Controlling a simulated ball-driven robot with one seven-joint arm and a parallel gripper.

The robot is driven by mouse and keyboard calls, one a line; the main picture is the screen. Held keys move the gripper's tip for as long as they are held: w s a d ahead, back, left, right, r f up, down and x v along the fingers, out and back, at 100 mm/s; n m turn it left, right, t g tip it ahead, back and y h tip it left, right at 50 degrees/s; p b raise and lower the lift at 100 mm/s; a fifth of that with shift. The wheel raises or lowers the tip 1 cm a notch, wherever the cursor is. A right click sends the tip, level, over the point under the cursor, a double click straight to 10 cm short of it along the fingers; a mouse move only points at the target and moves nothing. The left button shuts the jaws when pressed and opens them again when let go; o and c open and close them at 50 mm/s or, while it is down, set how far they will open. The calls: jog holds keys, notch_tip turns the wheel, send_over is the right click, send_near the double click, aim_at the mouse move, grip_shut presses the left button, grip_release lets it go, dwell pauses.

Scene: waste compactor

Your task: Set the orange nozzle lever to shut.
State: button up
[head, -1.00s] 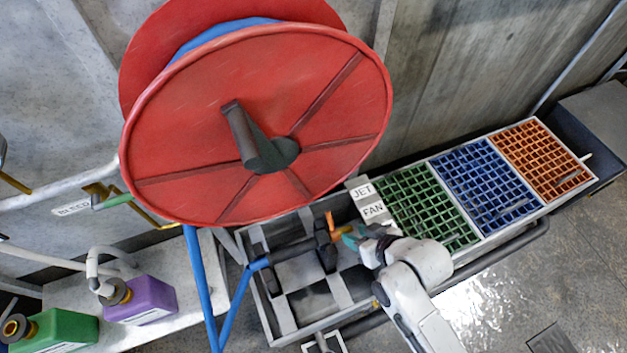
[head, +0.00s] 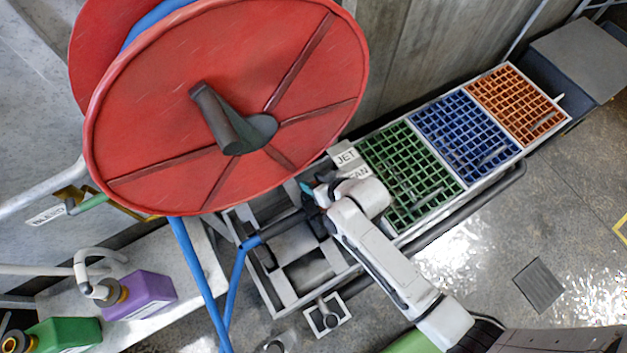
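The dark hose nozzle (head: 285,226) lies across the metal frame below the red reel, joined to the blue hose at its left end. The orange lever stood up from the nozzle in the earlier head view; now my arm's end covers that spot and I cannot see the lever. My gripper (head: 307,190) is at the right end of the nozzle, with a bit of teal fingertip showing. Its fingers are mostly hidden, so I cannot tell whether they are open, shut or touching the lever.
A large red hose reel (head: 225,110) hangs close above and left of my gripper. Green (head: 405,178), blue (head: 462,135) and orange (head: 515,100) grates lie to the right. Purple (head: 138,296) and green (head: 65,335) jugs stand at lower left. Open floor lies at right.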

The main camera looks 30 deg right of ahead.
jog(key=shift+w+f, duration=0.25)
jog(key=shift+c, duration=0.2)
grip_shut()
dwell(0.4)
